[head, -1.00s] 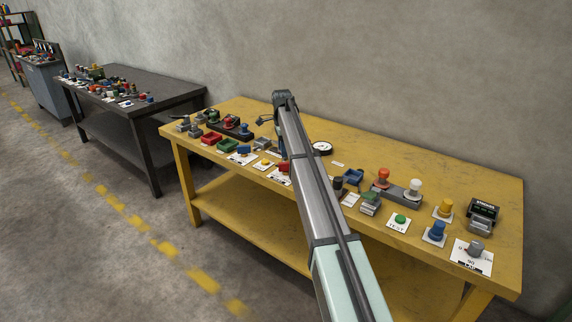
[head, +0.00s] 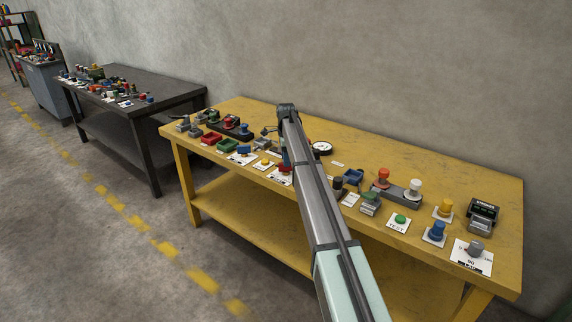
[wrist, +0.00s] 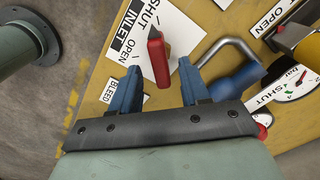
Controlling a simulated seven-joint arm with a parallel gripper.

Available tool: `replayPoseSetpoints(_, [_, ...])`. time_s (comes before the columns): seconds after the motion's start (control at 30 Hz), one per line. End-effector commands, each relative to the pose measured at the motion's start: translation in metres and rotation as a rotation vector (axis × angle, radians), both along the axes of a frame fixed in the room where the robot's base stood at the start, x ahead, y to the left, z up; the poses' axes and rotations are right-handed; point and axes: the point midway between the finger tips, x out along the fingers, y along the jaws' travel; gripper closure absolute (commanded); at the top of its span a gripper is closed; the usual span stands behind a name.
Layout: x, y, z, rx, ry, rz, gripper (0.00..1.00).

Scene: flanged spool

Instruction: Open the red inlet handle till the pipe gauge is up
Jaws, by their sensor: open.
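The red inlet handle (wrist: 158,60) stands on a white card (wrist: 137,28) marked INLET, SHUT and OPEN in the wrist view. My gripper (wrist: 158,66) is open, with one blue finger on either side of the handle's near end. I see a gap on both sides, and cannot tell the height difference. A white gauge dial marked bar (wrist: 292,84) is partly in view at the right; its full reading is cut off. In the head view my arm hides most of the gripper and the handle.
A bent metal tube with a blue grip (wrist: 236,82) lies close to the right finger. A BLEED label (wrist: 112,92) is by the left finger. The yellow bench (head: 420,170) carries several other knobs and buttons; a round white dial (head: 322,148) stands behind my arm.

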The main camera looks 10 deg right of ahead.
Motion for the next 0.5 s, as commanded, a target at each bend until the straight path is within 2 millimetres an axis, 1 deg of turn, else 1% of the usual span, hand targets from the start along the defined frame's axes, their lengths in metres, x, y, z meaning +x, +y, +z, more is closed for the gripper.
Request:
replayPoseSetpoints(0.03, [0.000,0.000,-0.008,0.000,0.001,0.000,0.54])
replayPoseSetpoints(0.1, [0.000,0.000,-0.016,0.000,0.001,0.000,0.54])
replayPoseSetpoints(0.2, [0.000,0.000,-0.023,0.000,0.001,0.000,0.54])
replayPoseSetpoints(0.33, [0.000,0.000,-0.028,0.000,0.000,0.000,0.54])
replayPoseSetpoints(0.5, [0.000,0.000,-0.030,0.000,-0.001,0.000,0.54])
